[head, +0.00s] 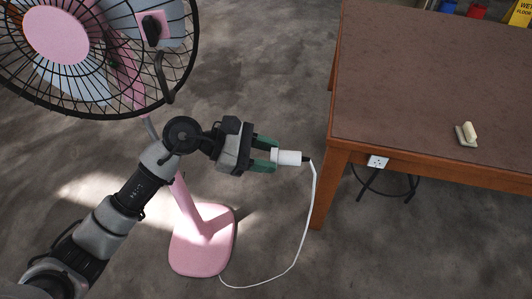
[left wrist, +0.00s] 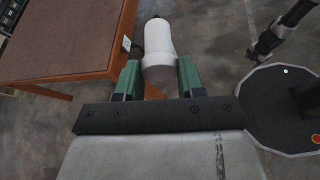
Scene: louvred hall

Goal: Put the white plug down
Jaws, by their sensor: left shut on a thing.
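The white plug (head: 287,157) is held in my left gripper (head: 268,155), whose green fingers are shut on it. In the head view it points right, in the air beside the table's left end. A white cord runs from the plug's dark end down to the floor and to the foot of a pink fan (head: 203,242). In the left wrist view the plug (left wrist: 159,45) sits between the two fingertips (left wrist: 158,75). My right gripper is not in the head view; in the left wrist view a dark gripper (left wrist: 262,50) shows at upper right, its jaws too small to judge.
A wooden table (head: 430,75) with a brown top stands at right. A white socket (head: 377,162) is on its front edge. A small cream-handled item (head: 467,133) lies on the top, which is otherwise largely clear. The fan's caged head (head: 95,45) fills the upper left.

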